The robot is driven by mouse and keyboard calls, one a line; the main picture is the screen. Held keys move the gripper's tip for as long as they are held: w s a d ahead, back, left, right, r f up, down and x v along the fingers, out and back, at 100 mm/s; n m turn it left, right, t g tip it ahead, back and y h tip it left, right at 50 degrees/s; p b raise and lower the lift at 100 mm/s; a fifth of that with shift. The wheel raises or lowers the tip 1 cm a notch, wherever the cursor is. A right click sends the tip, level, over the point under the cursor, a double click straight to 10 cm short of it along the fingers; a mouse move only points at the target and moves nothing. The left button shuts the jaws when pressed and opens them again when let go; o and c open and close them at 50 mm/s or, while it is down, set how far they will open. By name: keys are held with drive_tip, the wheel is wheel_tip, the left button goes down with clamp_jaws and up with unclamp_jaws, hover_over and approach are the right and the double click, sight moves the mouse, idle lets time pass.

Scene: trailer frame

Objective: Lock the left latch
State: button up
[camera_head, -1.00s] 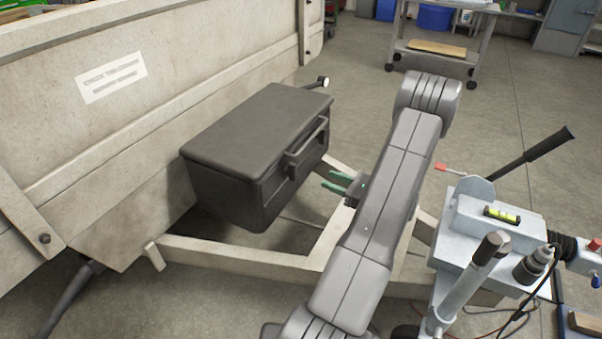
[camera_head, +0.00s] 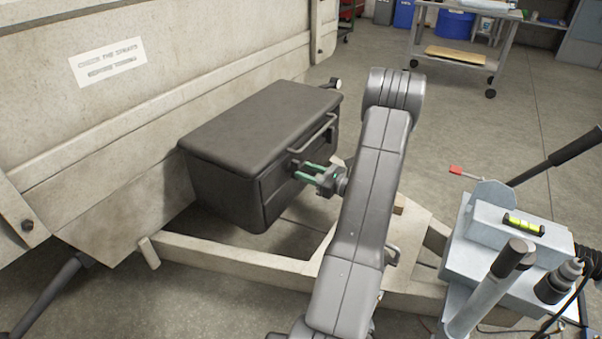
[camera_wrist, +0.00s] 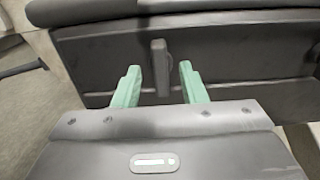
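A dark grey toolbox (camera_head: 245,125) with a closed lid sits on the trailer frame. Its front carries a bar handle (camera_head: 318,135). In the wrist view the box front (camera_wrist: 235,58) fills the upper part, with a small dark upright latch (camera_wrist: 160,66) on it. My gripper (camera_head: 308,171) has green fingers and is at the box front, near the handle's left end. In the wrist view my gripper (camera_wrist: 158,85) is open, with one finger on each side of the latch and a gap to both. Whether the fingertips touch the box front I cannot tell.
The beige trailer wall (camera_head: 110,120) stands behind the box. The trailer's frame beam (camera_head: 220,257) runs below it. The grey coupling unit with a level (camera_head: 505,235) stands at the right. A cart (camera_head: 465,45) is farther back on open floor.

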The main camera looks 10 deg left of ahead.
drive_tip(key=shift+x, duration=1.35)
clamp_jaws()
drive_tip(key=shift+r+m+p, duration=0.15)
drive_tip(key=shift+m+p, duration=0.25)
drive_tip(key=m+p, duration=0.3)
drive_tip(key=m, duration=0.2)
drive_tip(key=f+m+p, duration=0.1)
drive_tip(key=m+p, duration=0.3)
drive_tip(key=m, duration=0.2)
drive_tip(key=w+m+p, duration=0.1)
drive_tip(key=m+p, duration=0.3)
drive_tip(key=m, duration=0.2)
drive_tip(key=shift+d+f, duration=0.2)
drive_tip(key=shift+d, duration=0.05)
